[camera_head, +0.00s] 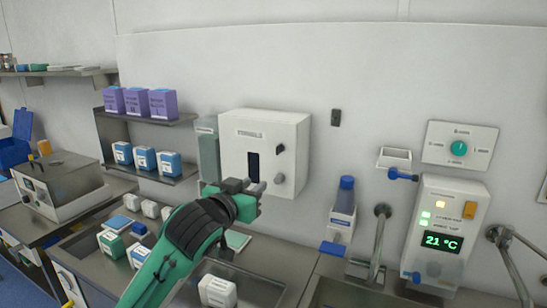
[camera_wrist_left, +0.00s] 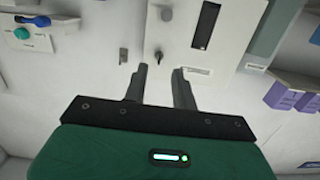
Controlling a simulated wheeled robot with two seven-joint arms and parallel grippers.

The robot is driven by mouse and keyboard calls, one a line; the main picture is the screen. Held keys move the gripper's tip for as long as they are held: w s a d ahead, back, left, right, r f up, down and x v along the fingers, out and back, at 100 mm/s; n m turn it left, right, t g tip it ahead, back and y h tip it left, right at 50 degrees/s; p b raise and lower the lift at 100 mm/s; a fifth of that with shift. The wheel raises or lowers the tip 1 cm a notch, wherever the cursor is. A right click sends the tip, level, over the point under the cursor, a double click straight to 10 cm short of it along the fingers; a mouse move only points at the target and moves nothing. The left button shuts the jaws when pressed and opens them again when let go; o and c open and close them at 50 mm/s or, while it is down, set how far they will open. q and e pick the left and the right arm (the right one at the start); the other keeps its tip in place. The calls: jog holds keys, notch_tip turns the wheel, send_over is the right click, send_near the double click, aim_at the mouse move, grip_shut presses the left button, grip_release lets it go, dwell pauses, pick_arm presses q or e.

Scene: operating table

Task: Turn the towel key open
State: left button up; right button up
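The white towel dispenser (camera_head: 296,128) hangs on the back wall, with a dark window slot and a label on its front. Its small dark key (camera_head: 280,149) is on the right part of the front, above a round grey knob (camera_head: 279,180). My left gripper (camera_head: 263,187) is in front of the dispenser's lower part, below the key in the picture. In the left wrist view, which is upside down, its fingers (camera_wrist_left: 160,77) are apart and empty. The key (camera_wrist_left: 160,52) shows beyond the gap between them, apparently not touched. My right gripper is not in view.
Shelves with purple boxes (camera_head: 163,103) and blue-white boxes are further left. A control panel (camera_head: 448,225) and taps stand at right.

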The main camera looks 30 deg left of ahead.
aim_at(277, 150)
pick_arm(q)
jog(key=shift+t, duration=0.4)
jog(key=w+r+p, duration=0.1)
jog(key=w, duration=0.3)
jog(key=w+a+r+p, duration=0.1)
jog(key=w, duration=0.4)
jog(key=w+r+p, duration=0.1)
jog(key=w+p, duration=0.1)
jog(key=w, duration=0.2)
jog(key=shift+w+a+r, duration=0.15)
jog(key=shift+w+r, duration=0.15)
jog(key=shift+w, duration=0.1)
grip_shut()
